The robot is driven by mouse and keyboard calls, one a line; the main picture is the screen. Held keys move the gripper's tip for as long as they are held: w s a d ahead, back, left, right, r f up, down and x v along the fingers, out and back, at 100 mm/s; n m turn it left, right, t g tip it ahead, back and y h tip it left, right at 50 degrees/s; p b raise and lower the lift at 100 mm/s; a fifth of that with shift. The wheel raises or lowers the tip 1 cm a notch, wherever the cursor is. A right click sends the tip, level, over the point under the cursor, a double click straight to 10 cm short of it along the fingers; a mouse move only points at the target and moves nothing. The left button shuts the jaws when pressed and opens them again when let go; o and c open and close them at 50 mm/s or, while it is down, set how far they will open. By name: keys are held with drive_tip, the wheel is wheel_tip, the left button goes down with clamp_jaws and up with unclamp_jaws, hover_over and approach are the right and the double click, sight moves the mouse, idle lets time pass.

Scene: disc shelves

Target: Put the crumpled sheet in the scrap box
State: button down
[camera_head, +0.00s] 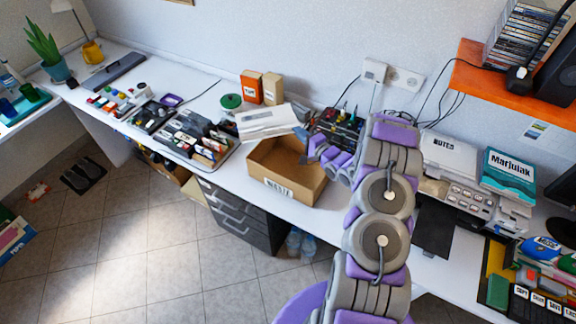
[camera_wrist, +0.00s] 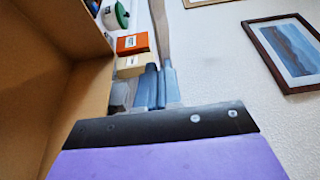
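An open cardboard box (camera_head: 300,187) with a label that seems to read "WASTE" stands on the white desk near its front edge. Its brown inner wall fills the left of the wrist view (camera_wrist: 40,75). My gripper (camera_head: 306,152) is at the box's right rim, with blue-grey fingers pointing left. In the wrist view the fingers (camera_wrist: 155,88) sit close together beside the box wall; whether they are shut or slightly apart is unclear. I see nothing clearly held. I cannot make out a crumpled sheet in either view; part of the box's inside is hidden.
A white flat case (camera_head: 266,121) lies behind the box, with an orange carton (camera_head: 251,87) and a tan carton (camera_head: 272,88) beyond. A dark rack with coloured knobs (camera_head: 340,124) stands right of the box. A printer (camera_head: 470,190) and an orange shelf (camera_head: 500,85) are further right.

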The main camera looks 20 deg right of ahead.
wheel_tip(320, 180, down, 6)
drive_tip(key=b, duration=0.3)
drive_tip(key=shift+a+r+b, duration=0.1)
drive_tip(key=shift+b, duration=0.3)
drive_tip(key=c, duration=1.5)
unclamp_jaws()
drive_tip(key=shift+a+r, duration=0.1)
drive_tip(key=shift+a, duration=0.1)
drive_tip(key=shift+o, duration=1.3)
drive_tip(key=shift+d, duration=0.1)
drive_tip(key=shift+s, duration=0.15)
drive_tip(key=p+v, duration=0.2)
drive_tip(key=v, duration=1.5)
drive_tip(key=shift+p, duration=0.3)
drive_tip(key=shift+d, duration=0.1)
